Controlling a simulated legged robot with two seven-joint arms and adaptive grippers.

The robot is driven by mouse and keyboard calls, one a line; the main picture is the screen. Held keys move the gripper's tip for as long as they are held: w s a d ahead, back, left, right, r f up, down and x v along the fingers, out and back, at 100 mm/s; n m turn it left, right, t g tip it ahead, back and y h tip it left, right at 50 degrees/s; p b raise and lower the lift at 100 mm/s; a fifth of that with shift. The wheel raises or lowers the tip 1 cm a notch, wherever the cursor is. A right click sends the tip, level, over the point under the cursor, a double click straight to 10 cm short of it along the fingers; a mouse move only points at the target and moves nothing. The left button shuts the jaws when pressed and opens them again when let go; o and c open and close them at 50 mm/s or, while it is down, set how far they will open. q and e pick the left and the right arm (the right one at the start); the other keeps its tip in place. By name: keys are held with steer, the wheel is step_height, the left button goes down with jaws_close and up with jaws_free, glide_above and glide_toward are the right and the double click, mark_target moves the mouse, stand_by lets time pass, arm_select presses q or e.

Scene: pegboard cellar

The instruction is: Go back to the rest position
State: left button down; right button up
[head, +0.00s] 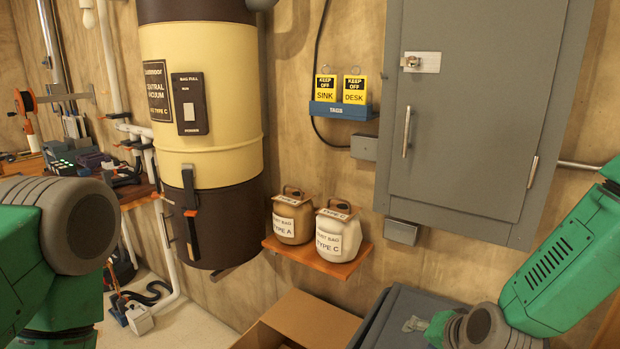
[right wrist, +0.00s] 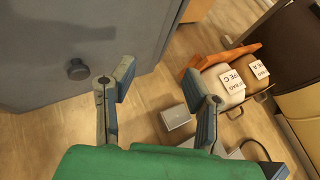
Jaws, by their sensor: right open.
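My right arm comes in from the right edge in the head view, its green link above a grey joint. Its gripper (right wrist: 158,82) shows best in the right wrist view, with the two grey-blue fingers spread wide and nothing between them. In the head view the gripper is small and low, by the grey bin, and its fingers are hard to make out. My left arm shows at the left edge in the head view as green links and a big grey joint. The left gripper is out of view.
A wooden shelf (head: 323,262) holds the Type A bag (head: 292,221) and Type C bag (head: 337,237). A grey wall cabinet (head: 470,110), vacuum drum (head: 205,95) and blue tag holder (head: 340,111) stand behind. A cardboard box (head: 300,318) and grey bin (head: 388,312) are below.

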steer(key=s+d+f+n+g+h, duration=0.1)
steer(key=s+d+f+n+g, duration=0.15)
steer(key=s+f, duration=0.65)
steer(key=s+d+f+n+g+b, duration=0.1)
steer(key=s+d+f+n+g, duration=0.15)
steer(key=s, duration=1.15)
steer(key=s+d+f+n+g+h, duration=0.1)
steer(key=s+d+f+n+g, duration=0.15)
steer(key=s+f, duration=0.65)
step_height(320, 180, down, 9)
steer(key=a+b, duration=0.1)
steer(key=b, duration=1.1)
steer(key=shift+r, duration=0.2)
